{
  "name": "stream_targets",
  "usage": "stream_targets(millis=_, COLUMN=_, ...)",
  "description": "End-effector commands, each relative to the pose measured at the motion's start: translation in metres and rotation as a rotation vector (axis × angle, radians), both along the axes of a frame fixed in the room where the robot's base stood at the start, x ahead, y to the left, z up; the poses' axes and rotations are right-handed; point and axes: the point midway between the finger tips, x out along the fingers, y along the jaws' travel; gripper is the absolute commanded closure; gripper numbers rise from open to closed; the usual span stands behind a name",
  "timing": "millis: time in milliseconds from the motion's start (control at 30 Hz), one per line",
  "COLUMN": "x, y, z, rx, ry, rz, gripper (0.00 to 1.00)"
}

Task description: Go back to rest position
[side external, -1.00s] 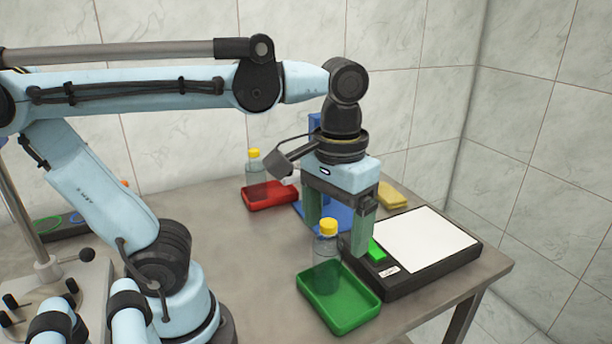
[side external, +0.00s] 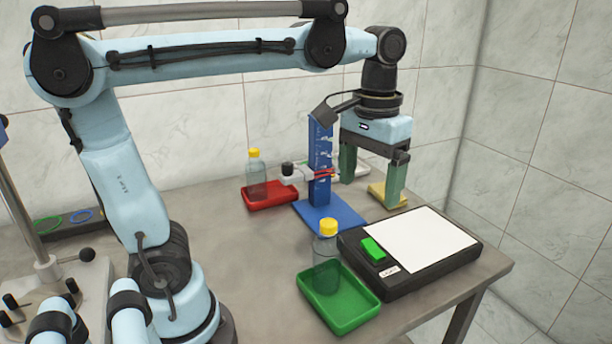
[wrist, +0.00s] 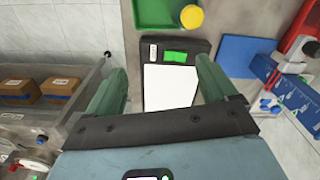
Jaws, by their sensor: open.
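My gripper (side external: 369,178) is open and empty, with its green fingers wide apart. In the side view it is raised above the back right of the table, to the right of the blue stand (side external: 320,165) and behind the black device with a white panel (side external: 425,240). In the wrist view the gripper (wrist: 165,95) points down, and the white panel (wrist: 170,87) shows between its fingers. A clear bottle with a yellow cap (side external: 327,250) stands upright in the green tray (side external: 350,318), apart from the gripper.
Another yellow-capped bottle (side external: 255,172) stands in the red tray (side external: 272,202). A yellow item (side external: 377,194) lies below the gripper. In the wrist view, cardboard boxes (wrist: 62,88) sit in a grey container at the left. The table's front middle is clear.

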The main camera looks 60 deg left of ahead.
Motion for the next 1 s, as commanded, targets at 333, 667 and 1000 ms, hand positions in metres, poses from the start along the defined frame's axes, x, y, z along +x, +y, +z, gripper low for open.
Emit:
stream_targets(millis=333, x=0.038, y=0.043, z=-0.001, rx=0.0, ry=0.0, rz=-0.016, gripper=0.14)
stream_targets(millis=667, x=0.049, y=0.059, z=-0.003, rx=0.0, ry=0.0, rz=-0.025, gripper=0.14)
stream_targets(millis=1000, x=0.05, y=0.061, z=-0.001, rx=0.0, ry=0.0, rz=0.003, gripper=0.0)
